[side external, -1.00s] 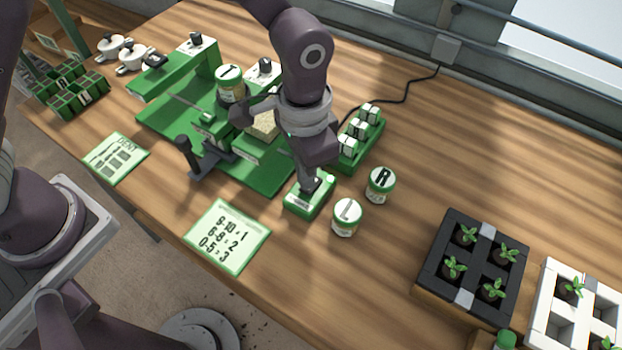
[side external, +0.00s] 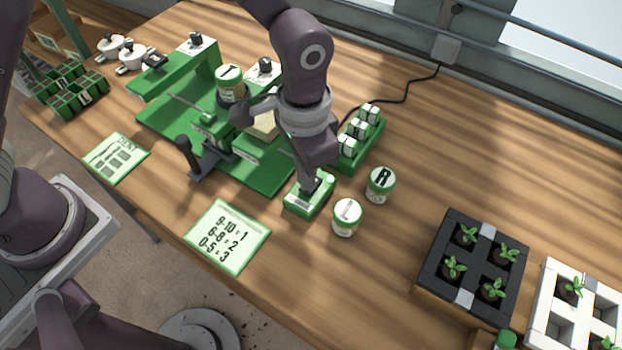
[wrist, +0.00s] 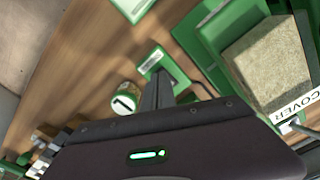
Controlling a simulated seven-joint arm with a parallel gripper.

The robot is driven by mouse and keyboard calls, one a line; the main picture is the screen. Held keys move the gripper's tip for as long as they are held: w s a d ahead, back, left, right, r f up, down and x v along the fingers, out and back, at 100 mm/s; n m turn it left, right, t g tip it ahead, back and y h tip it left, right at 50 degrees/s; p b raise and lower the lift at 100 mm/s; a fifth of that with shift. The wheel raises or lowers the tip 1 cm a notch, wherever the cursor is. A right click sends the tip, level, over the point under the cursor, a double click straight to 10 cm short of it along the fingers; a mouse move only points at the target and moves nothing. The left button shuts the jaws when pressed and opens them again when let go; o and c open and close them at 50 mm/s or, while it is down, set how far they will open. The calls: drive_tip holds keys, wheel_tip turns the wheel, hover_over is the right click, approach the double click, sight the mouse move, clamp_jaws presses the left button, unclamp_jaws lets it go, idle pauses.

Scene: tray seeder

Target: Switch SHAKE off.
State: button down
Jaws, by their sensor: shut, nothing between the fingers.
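A small green switch box (side external: 300,208) with a white label sits on the bench; the label is too small to read, so I cannot confirm it says SHAKE. A small pale round spot, perhaps a lamp, shows at its far corner. My gripper (side external: 309,187) points down at the top of this box, its fingers shut and empty. The tips are at or very near a dark part on top; contact and the switch position are unclear. In the wrist view the box (wrist: 150,62) shows its label, and the shut fingers (wrist: 157,92) cover its near part.
Jars marked L (side external: 346,218) and R (side external: 380,184) stand close right of the box. The green seeder (side external: 262,172) is at its left, a green rack (side external: 347,158) of white-labelled blocks behind. A number card (side external: 228,237) lies in front.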

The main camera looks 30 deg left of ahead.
drive_tip(key=shift+f, duration=0.9)
idle(0.3)
drive_tip(key=shift+r, duration=3.55)
drive_tip(key=s+a+r+n+t, duration=0.2)
drive_tip(key=s+a+r+n, duration=0.15)
drive_tip(key=a+r, duration=0.9)
drive_tip(key=s+a+r+n+t, duration=0.2)
drive_tip(key=s+a, duration=0.6)
drive_tip(key=s, duration=0.4)
drive_tip(key=shift+s+a+r+t, duration=0.2)
drive_tip(key=shift+r+t, duration=0.45)
drive_tip(key=shift+t, duration=0.15)
